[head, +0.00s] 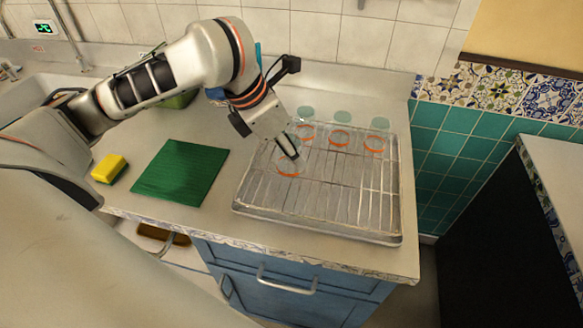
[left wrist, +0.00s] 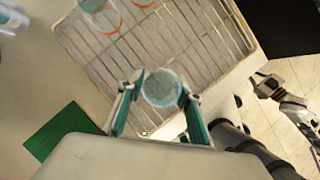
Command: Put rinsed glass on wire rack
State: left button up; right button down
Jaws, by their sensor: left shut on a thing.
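The wire rack (head: 335,205) lies in a shallow clear tray on the counter; it also shows in the left wrist view (left wrist: 190,38). My left gripper (head: 289,152) is over the rack's back left part, shut on a clear glass (head: 289,169) with an orange band. In the left wrist view the glass (left wrist: 162,88) sits between the two fingers (left wrist: 157,108), its round teal-tinted end facing the camera. I cannot tell whether it touches the wires. My right gripper (left wrist: 268,87) shows small at the right of the wrist view, apart from the rack; its jaws are unclear.
Three similar glasses (head: 339,137) stand in a row along the rack's back. The front and right of the rack are clear. A green mat (head: 181,172) and a yellow sponge (head: 109,169) lie to the left. A tiled wall (head: 455,150) is on the right.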

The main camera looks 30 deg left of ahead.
aim_at(279, 149)
pick_arm(q)
notch_tip(279, 149, down, 4)
jog(key=shift+f+b, duration=0.15)
jog(key=shift+b, duration=0.6)
jog(key=o, duration=1)
jog(key=shift+o, duration=0.2)
jog(key=p+v, duration=0.4)
jog(key=v, duration=0.7)
jog(key=shift+w, duration=0.1)
jog(key=shift+s+a+r, duration=0.1)
jog(key=shift+s+r, duration=0.2)
jog(key=shift+r, duration=0.3)
